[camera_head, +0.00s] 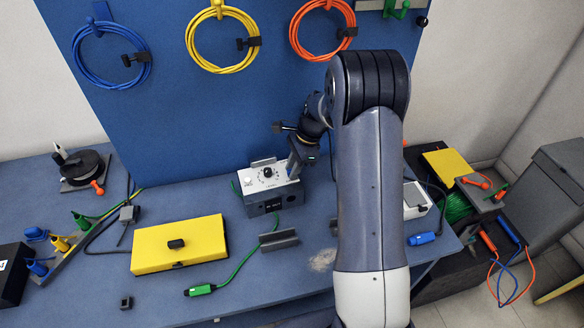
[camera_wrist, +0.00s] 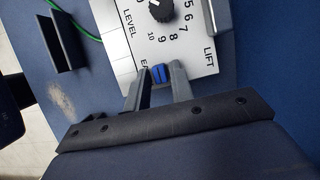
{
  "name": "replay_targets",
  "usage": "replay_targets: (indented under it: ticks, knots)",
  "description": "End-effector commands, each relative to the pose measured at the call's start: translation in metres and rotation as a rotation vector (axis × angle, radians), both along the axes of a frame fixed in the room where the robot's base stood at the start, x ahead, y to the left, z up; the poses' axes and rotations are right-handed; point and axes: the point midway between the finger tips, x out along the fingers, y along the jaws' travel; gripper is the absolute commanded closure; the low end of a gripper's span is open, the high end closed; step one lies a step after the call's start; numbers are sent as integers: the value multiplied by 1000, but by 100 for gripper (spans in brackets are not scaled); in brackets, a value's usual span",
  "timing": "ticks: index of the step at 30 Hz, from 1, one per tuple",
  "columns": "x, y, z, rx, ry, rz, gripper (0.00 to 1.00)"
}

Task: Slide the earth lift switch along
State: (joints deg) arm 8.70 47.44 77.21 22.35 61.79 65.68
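A white-topped control box (camera_head: 262,183) with a round dial stands on the blue bench, below the blue back panel. In the wrist view its white face (camera_wrist: 200,30) shows the words LEVEL and LIFT, numbers, a black dial (camera_wrist: 161,9) and a partly hidden label starting with E. A small blue switch (camera_wrist: 161,73) sits at the near edge of this face, by that label. My gripper (camera_wrist: 158,76) has one finger on each side of the switch, very close to it; I cannot tell whether they press on it. In the head view my gripper (camera_head: 296,170) is at the box's right end.
A grey bracket (camera_head: 279,241) stands in front of the box, with a green cable (camera_head: 242,262) beside it. A yellow case (camera_head: 180,243) lies to the left. The blue panel (camera_head: 190,120) with coiled cables rises close behind. The bench's front middle is mostly clear.

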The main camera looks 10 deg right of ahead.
Motion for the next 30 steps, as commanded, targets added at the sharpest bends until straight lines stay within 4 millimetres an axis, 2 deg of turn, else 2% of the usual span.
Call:
replay_targets:
  ticks: [1,8,20,30]
  knots:
    - [0,0,0,0,0,0,82]
    - [0,0,0,0,0,0,100]
    - [1,0,0,0,0,0,100]
    - [22,1,0,-1,1,0,100]
